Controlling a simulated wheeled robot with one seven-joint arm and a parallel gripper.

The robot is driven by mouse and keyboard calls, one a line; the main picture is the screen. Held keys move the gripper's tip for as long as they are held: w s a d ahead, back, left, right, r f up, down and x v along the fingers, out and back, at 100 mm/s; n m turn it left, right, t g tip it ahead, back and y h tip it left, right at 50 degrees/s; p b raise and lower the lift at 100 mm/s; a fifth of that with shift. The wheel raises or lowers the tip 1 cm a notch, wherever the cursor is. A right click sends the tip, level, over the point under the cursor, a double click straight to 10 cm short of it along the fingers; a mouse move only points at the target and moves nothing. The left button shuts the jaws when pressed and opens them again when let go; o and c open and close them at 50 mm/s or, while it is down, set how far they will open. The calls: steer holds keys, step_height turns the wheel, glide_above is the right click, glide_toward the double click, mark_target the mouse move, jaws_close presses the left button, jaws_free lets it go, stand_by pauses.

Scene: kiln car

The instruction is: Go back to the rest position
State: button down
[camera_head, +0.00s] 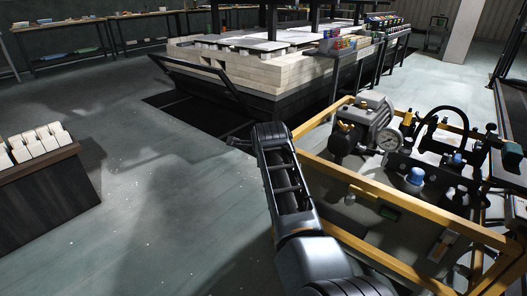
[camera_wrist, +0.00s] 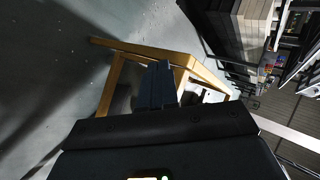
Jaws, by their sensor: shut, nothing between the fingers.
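My gripper (camera_wrist: 157,85) shows in the wrist view as dark fingers closed together, with nothing between them. In the head view my black arm reaches up from the bottom middle, and my gripper (camera_head: 234,142) points left at its far end, partly hidden by the wrist. It is over open floor, left of the yellow-framed cart (camera_head: 349,178) and in front of the kiln car. In the wrist view the yellow frame (camera_wrist: 112,80) shows beyond the fingers; I cannot tell the gap between them.
The cart carries a pump (camera_head: 366,122), a pressure gauge (camera_head: 390,140) and hoses, close right of my arm. The kiln car (camera_head: 245,75) with pale blocks stands behind. A dark cabinet (camera_head: 45,195) with white pieces stands at left. The floor (camera_head: 170,200) between is clear.

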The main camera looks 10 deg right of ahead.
steer(key=s+d+f+n+t+h, duration=0.15)
steer(key=s+d+f+n, duration=0.45)
steer(key=s+d+f, duration=1.05)
steer(key=s+n+t, duration=0.2)
steer(key=s+n, duration=0.5)
steer(key=s, duration=1.9)
steer(key=s+a+r+n+t+y, duration=0.1)
steer(key=s+a+r+n, duration=0.15)
steer(key=s+r, duration=0.95)
steer(key=s+a+r+n+t+y, duration=0.1)
steer(key=s+a+r+n, duration=0.15)
steer(key=s+r, duration=0.85)
step_height(320, 180, up, 19)
steer(key=s+p, duration=0.2)
steer(key=p, duration=1.9)
steer(key=shift+d+f, duration=0.15)
steer(key=shift+d, duration=0.2)
